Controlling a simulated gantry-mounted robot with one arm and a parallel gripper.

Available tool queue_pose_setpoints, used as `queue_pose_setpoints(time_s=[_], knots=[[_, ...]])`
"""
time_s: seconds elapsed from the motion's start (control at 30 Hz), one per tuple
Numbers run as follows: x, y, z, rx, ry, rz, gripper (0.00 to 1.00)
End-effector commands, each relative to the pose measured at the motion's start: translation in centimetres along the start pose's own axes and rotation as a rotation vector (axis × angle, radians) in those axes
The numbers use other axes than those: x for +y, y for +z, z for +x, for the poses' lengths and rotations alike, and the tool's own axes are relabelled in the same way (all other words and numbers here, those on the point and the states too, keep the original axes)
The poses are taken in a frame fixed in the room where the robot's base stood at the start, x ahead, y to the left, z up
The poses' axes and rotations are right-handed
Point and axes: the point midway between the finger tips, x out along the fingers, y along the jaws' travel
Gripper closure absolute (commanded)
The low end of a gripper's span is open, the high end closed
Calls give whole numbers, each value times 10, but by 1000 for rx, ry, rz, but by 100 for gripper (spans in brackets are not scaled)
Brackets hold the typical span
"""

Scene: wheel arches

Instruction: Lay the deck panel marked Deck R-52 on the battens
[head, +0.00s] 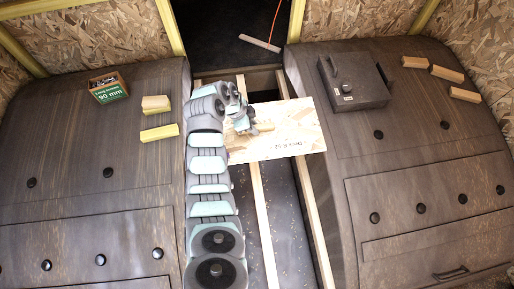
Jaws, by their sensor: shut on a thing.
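My arm hides the panel's left end. The battens (262,205) are long pale strips running along the channel; another batten (314,220) lies to the right. They pass under the panel, and I cannot tell whether it touches them.
On the left arch (70,200) are a green box of screws (108,88) and wooden blocks (158,134). On the right arch (420,170) are a dark case (352,82) and several blocks (446,73). A stick on an orange cord (260,43) hangs beyond the panel.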

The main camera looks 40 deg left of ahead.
Motion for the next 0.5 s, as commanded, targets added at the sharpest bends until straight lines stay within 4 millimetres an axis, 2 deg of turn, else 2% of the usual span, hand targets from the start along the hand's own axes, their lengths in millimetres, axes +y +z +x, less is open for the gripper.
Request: queue_pose_setpoints(time_s=[0.33,0.5], knots=[[2,19,41,-2,0,-2,100],[3,32,71,-2,0,-2,100]])
